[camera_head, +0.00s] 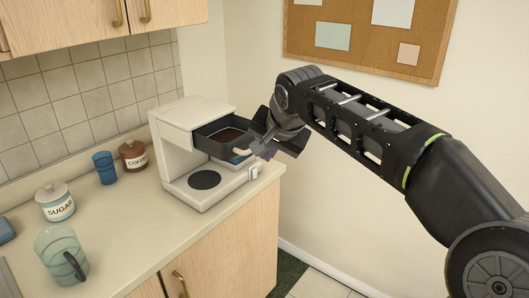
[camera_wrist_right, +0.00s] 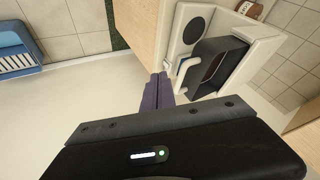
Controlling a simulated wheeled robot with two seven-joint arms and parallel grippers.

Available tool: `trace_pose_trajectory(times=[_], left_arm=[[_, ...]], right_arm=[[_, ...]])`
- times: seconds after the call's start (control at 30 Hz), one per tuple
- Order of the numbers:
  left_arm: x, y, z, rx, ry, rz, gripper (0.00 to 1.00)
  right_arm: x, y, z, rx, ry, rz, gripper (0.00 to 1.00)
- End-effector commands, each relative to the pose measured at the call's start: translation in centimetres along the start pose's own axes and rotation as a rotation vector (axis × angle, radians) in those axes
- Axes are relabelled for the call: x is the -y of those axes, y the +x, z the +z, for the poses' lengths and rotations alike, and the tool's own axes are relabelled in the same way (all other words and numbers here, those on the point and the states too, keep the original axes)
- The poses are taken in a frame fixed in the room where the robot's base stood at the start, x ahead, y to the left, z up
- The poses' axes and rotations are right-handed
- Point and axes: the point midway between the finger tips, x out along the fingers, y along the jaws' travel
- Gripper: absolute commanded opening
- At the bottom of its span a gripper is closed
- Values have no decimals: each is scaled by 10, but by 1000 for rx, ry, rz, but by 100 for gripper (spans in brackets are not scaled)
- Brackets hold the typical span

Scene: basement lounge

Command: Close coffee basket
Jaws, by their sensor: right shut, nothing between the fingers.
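A white coffee maker (camera_head: 172,142) stands at the right end of the counter. Its dark grey basket (camera_head: 212,146) sticks out of the upper front, open at the top, with brown grounds inside. In the right wrist view the basket (camera_wrist_right: 232,48) shows at the upper right, its brown inside visible. My right gripper (camera_head: 264,150) is at the basket's outer end and partly covers it in the head view. Its purple fingers (camera_wrist_right: 158,92) are shut and empty, beside the machine's front. Whether they touch the basket, I cannot tell. My left gripper is out of view.
A dark round plate (camera_head: 204,180) lies on the machine's base. A brown coffee jar (camera_head: 133,154), blue cup (camera_head: 104,168), sugar jar (camera_head: 55,203) and glass pitcher (camera_head: 62,254) stand to the left on the counter (camera_head: 133,220). Open floor lies right of the counter.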

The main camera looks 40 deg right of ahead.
Motion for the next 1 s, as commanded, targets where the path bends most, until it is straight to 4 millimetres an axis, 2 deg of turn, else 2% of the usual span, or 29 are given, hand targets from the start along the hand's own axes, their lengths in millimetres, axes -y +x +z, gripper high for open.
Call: trace_pose_trajectory(times=[0.03,0.13,0.23,0.47,0.63,0.77,1.0], left_arm=[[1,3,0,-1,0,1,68],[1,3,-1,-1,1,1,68],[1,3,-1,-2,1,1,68],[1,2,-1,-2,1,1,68],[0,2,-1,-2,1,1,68],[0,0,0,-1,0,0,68],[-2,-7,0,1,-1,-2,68]], right_arm=[[-8,-21,-12,-32,39,1,0],[-18,-45,-23,-62,88,11,0],[-21,-52,-26,-70,102,15,0],[-20,-50,-26,-67,100,15,0],[-20,-45,-26,-66,99,16,0],[-20,-34,-27,-65,99,17,0],[-21,7,-29,-62,97,18,0]])
